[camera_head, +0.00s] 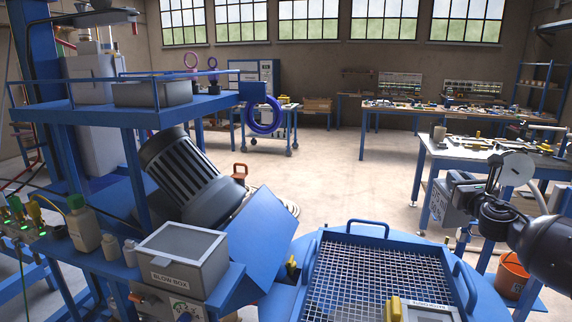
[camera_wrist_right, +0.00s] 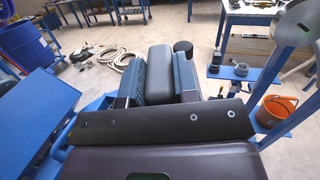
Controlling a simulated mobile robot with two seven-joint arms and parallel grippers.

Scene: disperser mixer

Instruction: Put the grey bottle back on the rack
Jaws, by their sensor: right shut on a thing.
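My right gripper (camera_head: 466,196) is at the right in the head view, above the floor and to the right of the mesh-topped blue table. In the right wrist view its fingers (camera_wrist_right: 165,84) are shut on a grey body (camera_wrist_right: 163,60), which looks like the grey bottle. A black round cap (camera_wrist_right: 183,47) shows just beyond it. The gripper hides the lower part of the grey body. My left gripper is not in view.
A grey "BLOW BOX" (camera_head: 180,258) stands on the shelf. A blue-framed mesh grid (camera_head: 370,270) with raised handles is at the front centre. An orange bucket (camera_head: 512,276) stands low at right. A workbench (camera_head: 470,157) is behind my right arm. The middle floor is clear.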

